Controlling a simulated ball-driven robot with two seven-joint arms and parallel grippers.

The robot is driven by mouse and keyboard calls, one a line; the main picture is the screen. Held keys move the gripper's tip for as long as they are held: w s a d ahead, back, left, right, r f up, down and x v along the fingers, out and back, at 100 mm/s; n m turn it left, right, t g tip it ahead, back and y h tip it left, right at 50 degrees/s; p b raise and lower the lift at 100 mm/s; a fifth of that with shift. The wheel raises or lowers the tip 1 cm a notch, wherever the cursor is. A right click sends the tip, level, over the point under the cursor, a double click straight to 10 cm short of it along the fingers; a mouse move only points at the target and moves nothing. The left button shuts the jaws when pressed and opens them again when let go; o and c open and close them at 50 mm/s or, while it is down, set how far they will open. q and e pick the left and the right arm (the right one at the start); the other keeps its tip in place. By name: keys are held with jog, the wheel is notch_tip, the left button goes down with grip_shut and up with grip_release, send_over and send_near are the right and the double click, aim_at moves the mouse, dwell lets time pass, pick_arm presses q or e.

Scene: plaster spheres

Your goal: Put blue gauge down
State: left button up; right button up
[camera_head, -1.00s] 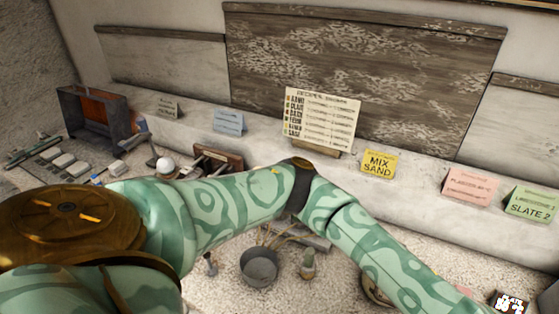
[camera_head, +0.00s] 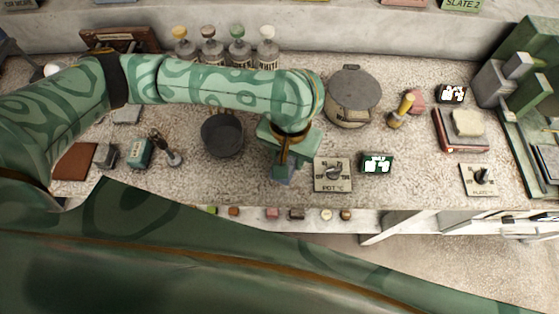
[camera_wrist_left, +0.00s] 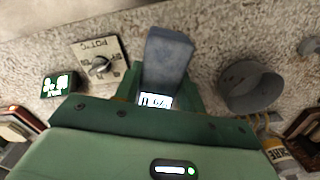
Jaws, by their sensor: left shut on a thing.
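The blue gauge (camera_wrist_left: 168,55) is a slate-blue block with a small lit display in the left wrist view. My left gripper (camera_wrist_left: 164,92) is shut on it, with green fingers on both sides. In the head view the left gripper (camera_head: 287,150) points down over the stone worktop, and a bit of the gauge (camera_head: 283,172) shows beneath it, mostly hidden by the hand. It is between the dark pan and the POT °C dial plate. I cannot tell whether the gauge touches the worktop. My right gripper is not in view.
The dark pan (camera_head: 222,135) is left of the gripper. The POT °C dial (camera_head: 332,174) and a small green display (camera_head: 376,164) are right. A lidded pot (camera_head: 353,95) stands behind. Several shakers (camera_head: 238,48) line the back. The worktop's front edge is close.

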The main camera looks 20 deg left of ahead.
pick_arm(q)
jog(key=shift+w+a+f+b, duration=0.25)
jog(key=shift+a+f, duration=0.1)
jog(key=shift+f, duration=0.25)
jog(key=shift+w+a+f+b, duration=0.2)
jog(key=shift+a+f, duration=0.1)
jog(key=shift+f, duration=0.25)
jog(key=f+b, duration=0.3)
jog(key=f, duration=0.1)
jog(key=shift+a, duration=0.3)
jog(key=shift+w+r, duration=0.15)
jog(key=shift+r, duration=0.05)
jog(key=shift+c, duration=0.4)
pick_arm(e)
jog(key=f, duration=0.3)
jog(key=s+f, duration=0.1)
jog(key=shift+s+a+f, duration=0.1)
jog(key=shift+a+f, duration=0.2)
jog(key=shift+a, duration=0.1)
pick_arm(q)
jog(key=o, duration=1)
jog(key=shift+c, duration=0.2)
jog(key=shift+f, duration=0.1)
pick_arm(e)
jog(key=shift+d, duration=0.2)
